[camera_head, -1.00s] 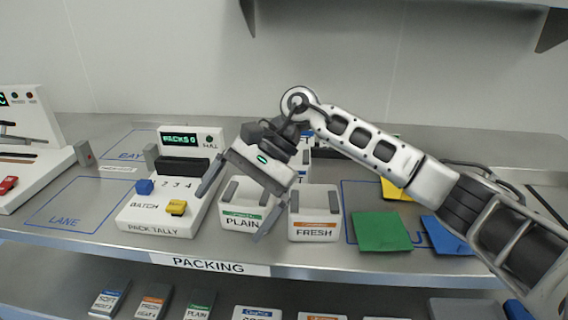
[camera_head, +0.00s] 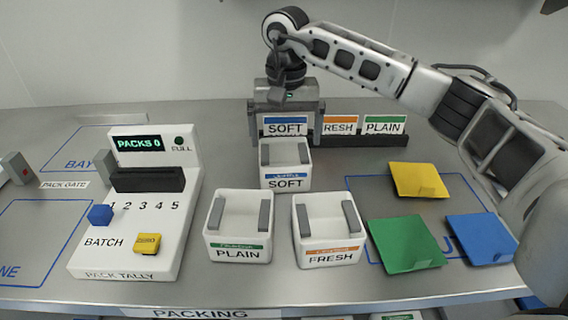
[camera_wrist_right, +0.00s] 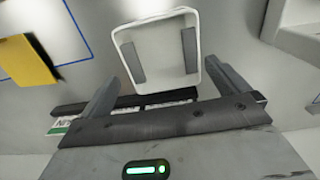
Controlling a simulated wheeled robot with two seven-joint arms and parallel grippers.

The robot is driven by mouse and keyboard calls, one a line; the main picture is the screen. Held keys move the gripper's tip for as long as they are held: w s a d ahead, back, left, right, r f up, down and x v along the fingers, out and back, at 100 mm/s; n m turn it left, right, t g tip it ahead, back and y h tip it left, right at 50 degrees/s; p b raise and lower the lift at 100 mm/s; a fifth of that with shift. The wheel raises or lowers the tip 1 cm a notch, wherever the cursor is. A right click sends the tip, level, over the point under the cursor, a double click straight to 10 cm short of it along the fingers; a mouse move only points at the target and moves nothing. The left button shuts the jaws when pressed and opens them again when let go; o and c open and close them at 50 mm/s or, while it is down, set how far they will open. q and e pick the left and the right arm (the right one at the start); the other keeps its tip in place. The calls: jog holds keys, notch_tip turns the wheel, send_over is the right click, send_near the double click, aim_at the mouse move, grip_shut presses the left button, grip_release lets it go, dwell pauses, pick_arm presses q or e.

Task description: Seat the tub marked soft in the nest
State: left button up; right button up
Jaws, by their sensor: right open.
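The tub marked SOFT (camera_head: 286,183) is white with a blue label and two grey inner pads. It stands upright on the table behind the PLAIN and FRESH tubs. My right gripper (camera_head: 285,138) points down just behind it, with a finger at each side of a blue SOFT card (camera_head: 285,126). In the right wrist view my right gripper (camera_wrist_right: 163,76) is open, and a white tub (camera_wrist_right: 157,53) lies beyond and between its fingers, not gripped. No part is clearly recognisable as the nest.
The PLAIN tub (camera_head: 239,226) and FRESH tub (camera_head: 330,229) stand in front. A dark card rack (camera_head: 355,141) is behind. The pack tally box (camera_head: 135,215) is left; green (camera_head: 404,243), yellow (camera_head: 419,180) and blue (camera_head: 481,239) sheets lie right.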

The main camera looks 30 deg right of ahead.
aim_at(284, 156)
jog(key=shift+a+f+p, duration=0.2)
jog(key=shift+f+p, duration=0.45)
jog(key=shift+f, duration=2.35)
jog(key=c, duration=0.7)
